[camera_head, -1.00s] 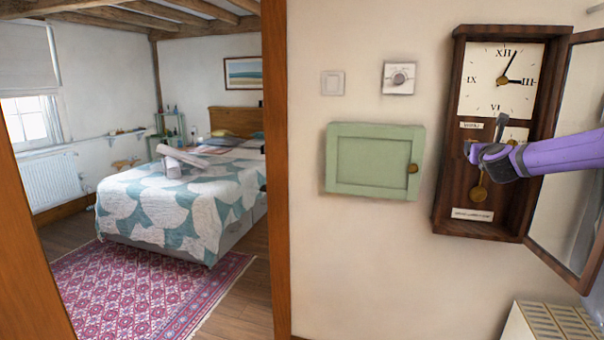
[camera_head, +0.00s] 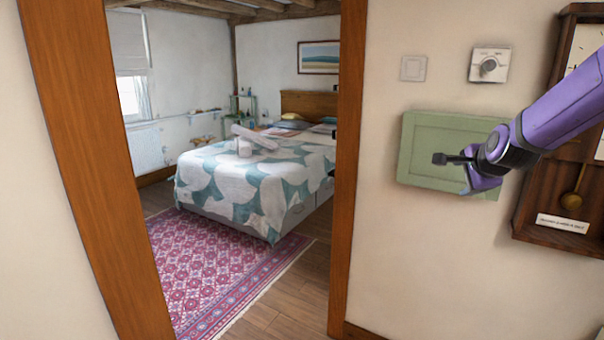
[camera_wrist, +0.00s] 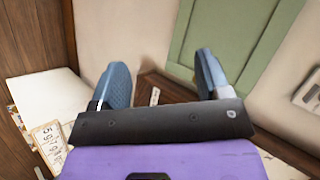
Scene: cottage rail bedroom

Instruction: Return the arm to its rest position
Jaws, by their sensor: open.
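My gripper (camera_head: 440,159) is at the end of my purple arm, in front of the green wall cabinet door (camera_head: 423,150) in the head view. In the wrist view my gripper (camera_wrist: 160,85) shows two blue-grey fingers spread wide apart, with nothing between them. The green panel (camera_wrist: 225,40) lies beyond the right finger there. I cannot tell how far the fingers are from the wall.
A wooden wall clock (camera_head: 565,200) with a brass pendulum hangs at the right edge. A dial thermostat (camera_head: 489,65) and a light switch (camera_head: 413,68) are above the green cabinet. An open doorway at the left leads to a bed (camera_head: 250,185) and a red rug (camera_head: 205,270).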

